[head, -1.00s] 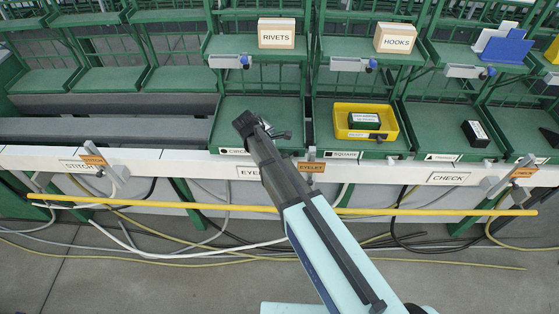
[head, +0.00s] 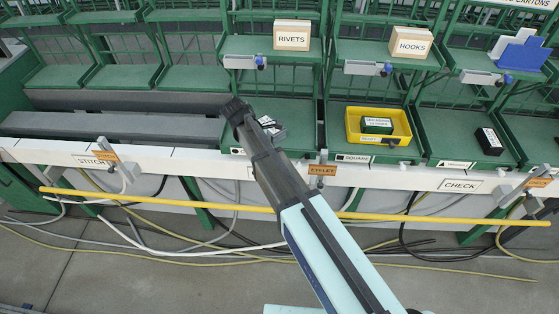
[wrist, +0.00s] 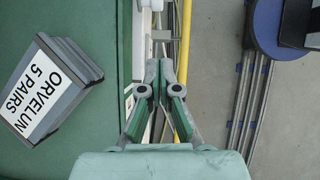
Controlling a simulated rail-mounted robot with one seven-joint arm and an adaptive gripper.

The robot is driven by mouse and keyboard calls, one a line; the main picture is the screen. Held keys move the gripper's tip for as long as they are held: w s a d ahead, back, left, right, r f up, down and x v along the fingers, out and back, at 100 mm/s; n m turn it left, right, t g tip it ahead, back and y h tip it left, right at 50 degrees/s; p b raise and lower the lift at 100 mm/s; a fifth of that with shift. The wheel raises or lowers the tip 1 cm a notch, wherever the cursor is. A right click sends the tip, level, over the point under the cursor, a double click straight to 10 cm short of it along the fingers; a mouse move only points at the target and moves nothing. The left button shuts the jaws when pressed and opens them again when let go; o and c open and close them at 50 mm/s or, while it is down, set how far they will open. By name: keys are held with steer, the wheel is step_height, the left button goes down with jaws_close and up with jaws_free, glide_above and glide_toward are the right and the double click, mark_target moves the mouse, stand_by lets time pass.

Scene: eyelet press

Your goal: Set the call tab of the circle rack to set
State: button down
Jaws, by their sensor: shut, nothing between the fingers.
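The circle rack is the green bay whose lower shelf (head: 297,110) lies behind my gripper; its label is mostly hidden by my arm. A pale plate with a blue knob (head: 260,62) sits on the front edge of its upper shelf, below the RIVETS carton (head: 292,35). This looks like the call tab; its setting is too small to read. My gripper (head: 235,106) is shut and empty over the left side of the lower shelf, lower than the tab and apart from it. The tab is not visible there.
A yellow tray (head: 352,125) stands in the square bay to the right. A yellow bar (head: 400,217) runs along the front.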

steer(key=shift+b+v, duration=0.35)
steer(key=shift+v, duration=1.9)
steer(key=shift+a+f, duration=0.1)
